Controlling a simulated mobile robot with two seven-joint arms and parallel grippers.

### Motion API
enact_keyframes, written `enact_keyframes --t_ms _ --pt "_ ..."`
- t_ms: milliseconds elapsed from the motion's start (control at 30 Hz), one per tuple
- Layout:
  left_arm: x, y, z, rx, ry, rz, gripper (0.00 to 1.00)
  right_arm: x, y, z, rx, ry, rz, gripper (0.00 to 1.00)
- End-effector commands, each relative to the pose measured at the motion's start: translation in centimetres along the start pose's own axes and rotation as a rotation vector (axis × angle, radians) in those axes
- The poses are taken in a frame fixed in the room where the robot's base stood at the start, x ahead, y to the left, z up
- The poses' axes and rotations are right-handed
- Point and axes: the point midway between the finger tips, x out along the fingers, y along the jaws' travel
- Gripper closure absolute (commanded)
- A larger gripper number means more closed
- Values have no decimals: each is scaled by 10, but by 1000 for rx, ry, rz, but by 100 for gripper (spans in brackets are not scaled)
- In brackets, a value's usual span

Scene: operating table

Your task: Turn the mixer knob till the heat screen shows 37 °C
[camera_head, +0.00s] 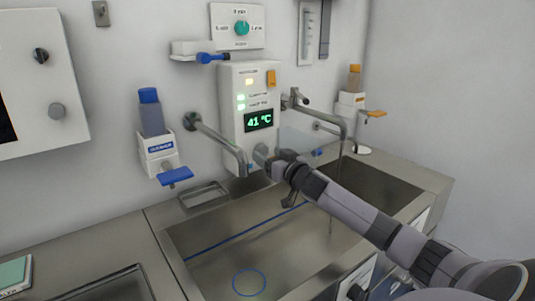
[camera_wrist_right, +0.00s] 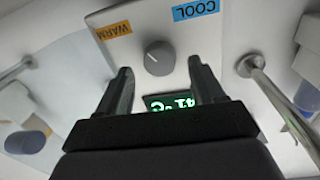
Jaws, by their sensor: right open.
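The heat screen (camera_head: 259,121) on the white wall unit (camera_head: 235,90) reads 41 °C in green; it also shows, upside down and partly covered, in the right wrist view (camera_wrist_right: 172,101). The grey round mixer knob (camera_wrist_right: 159,58) has an orange WARM label (camera_wrist_right: 113,30) on one side and a blue COOL label (camera_wrist_right: 195,10) on the other. In the head view the knob (camera_head: 261,154) sits low on the unit. My right gripper (camera_wrist_right: 160,72) is open, its fingers spread to either side of the knob, with no contact visible. My left gripper is out of view.
Metal spouts stand left (camera_head: 222,143) and right (camera_head: 325,112) of the unit, above the steel sink (camera_head: 205,265). A blue-topped dispenser (camera_head: 152,125) hangs on the left and an orange-topped one (camera_head: 352,95) on the right. A green dial (camera_head: 241,28) is above.

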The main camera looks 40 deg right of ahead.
Motion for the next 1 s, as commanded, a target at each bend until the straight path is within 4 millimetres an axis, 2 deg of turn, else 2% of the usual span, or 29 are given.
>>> enact_keyframes --t_ms 200,567,733,767,1000 --pt "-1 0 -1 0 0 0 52 12 0 -1 0 1 -1 33" --pt "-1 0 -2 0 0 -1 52 14 0 0 -1 0 -1 33" --pt "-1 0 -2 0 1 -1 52 14 0 0 -1 0 -1 85" --pt "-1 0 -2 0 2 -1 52 14 0 0 0 0 -1 89" --pt "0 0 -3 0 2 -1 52 14 0 0 -13 1 0 88"
